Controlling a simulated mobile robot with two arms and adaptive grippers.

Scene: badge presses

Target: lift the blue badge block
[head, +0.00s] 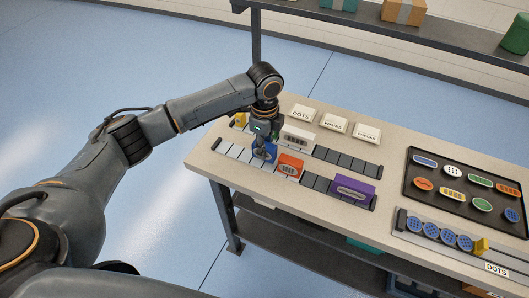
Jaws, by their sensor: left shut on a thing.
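The blue badge block (271,151) stands on the front slotted rail (232,152), toward the rail's left part. My left gripper (260,150) comes down on it from above and is shut on it. The gripper and wrist cover part of the block. I cannot tell whether the block's base touches the rail. My right gripper is not in view.
An orange block (290,165) stands close to the right of the blue one. A purple block (353,190) is at the front rail's right end. A white block (299,137) stands on the back rail. A black tray (410,188) holds badges at the right.

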